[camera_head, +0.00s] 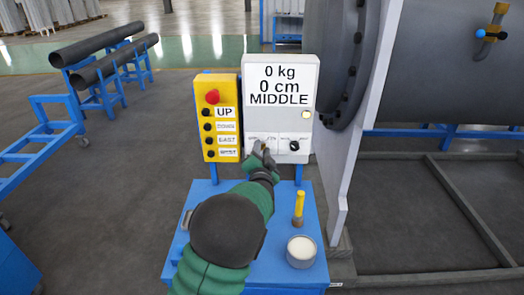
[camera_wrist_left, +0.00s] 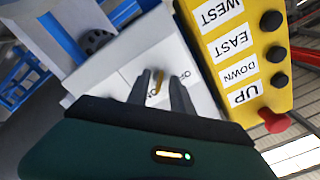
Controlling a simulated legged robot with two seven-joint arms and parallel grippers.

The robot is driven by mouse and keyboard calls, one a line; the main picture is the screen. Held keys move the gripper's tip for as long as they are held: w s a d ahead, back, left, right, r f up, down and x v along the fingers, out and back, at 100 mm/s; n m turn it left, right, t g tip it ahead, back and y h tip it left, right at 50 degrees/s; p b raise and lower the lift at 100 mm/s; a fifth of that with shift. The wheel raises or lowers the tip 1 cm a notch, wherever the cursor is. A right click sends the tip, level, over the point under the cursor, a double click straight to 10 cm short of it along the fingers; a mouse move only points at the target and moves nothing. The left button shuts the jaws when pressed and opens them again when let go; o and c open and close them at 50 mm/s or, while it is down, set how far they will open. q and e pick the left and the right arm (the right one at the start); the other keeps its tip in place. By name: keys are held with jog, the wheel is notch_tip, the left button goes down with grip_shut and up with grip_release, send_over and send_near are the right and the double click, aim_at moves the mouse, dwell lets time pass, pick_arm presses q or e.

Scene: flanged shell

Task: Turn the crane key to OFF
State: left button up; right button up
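The white control panel (camera_head: 281,82) reads "0 kg 0 cm MIDDLE" and stands on the blue table. In the left wrist view, the small brass-coloured key (camera_wrist_left: 158,81) sticks out of the white panel face (camera_wrist_left: 128,70), between my left fingertips. My left gripper (camera_head: 263,149) is at the lower left of the panel and covers the key in the head view. In the left wrist view, the left gripper (camera_wrist_left: 159,90) has its fingers apart, one on each side of the key, with gaps showing. Labels beside the key are partly hidden by the fingers. My right gripper is not in view.
A yellow button box (camera_head: 222,118) with a red button stands left of the panel. A black knob (camera_head: 294,146) is right of my gripper. The blue table (camera_head: 235,277) holds a yellow-handled tool (camera_head: 299,207) and a white-filled cup (camera_head: 301,251). A large grey flanged shell (camera_head: 440,70) is at right.

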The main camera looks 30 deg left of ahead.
pick_arm(q)
jog(key=shift+d, duration=0.15)
grip_shut()
jog(key=shift+f, duration=0.1)
jog(key=n+b, duration=1.4)
jog(key=n, duration=0.3)
jog(key=shift+f+n, duration=0.1)
jog(key=shift+n, duration=0.3)
dwell(0.5)
